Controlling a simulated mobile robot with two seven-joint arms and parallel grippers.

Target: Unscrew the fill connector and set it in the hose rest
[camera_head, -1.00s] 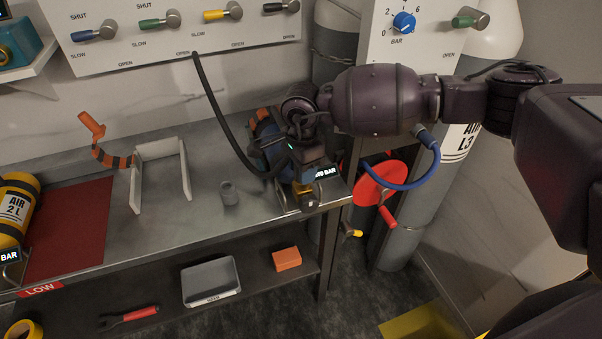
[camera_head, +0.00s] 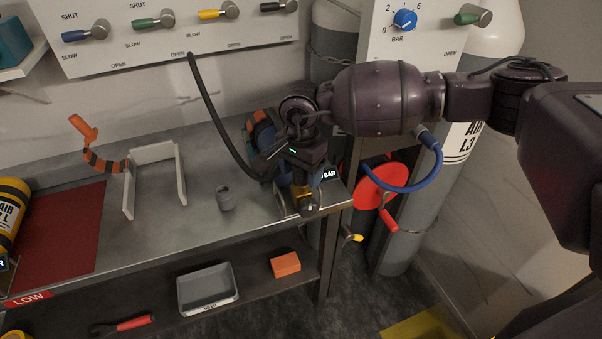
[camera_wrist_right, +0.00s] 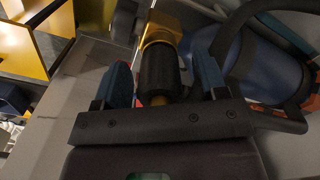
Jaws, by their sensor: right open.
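My right gripper (camera_head: 305,188) points down at the right end of the bench. In the right wrist view its two blue-grey fingers (camera_wrist_right: 162,82) stand apart on either side of a black connector (camera_wrist_right: 159,68). A gap shows beside the connector, so the gripper is open around it. The connector sits against a brass fitting (camera_wrist_right: 161,32). A black hose (camera_head: 205,90) runs from the wall panel down behind the gripper. A grey cup-like holder (camera_head: 225,197) and a white U-shaped stand (camera_head: 128,196) are on the bench; which is the hose rest is unclear. My left gripper is out of view.
A blue cylinder (camera_wrist_right: 272,72) with an orange and black guard lies close beside the gripper. A red mat (camera_head: 62,240) and yellow cylinder (camera_head: 10,212) are at the left. A red reel (camera_head: 398,176) and blue hose (camera_head: 405,190) are right of the bench. The bench middle is mostly clear.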

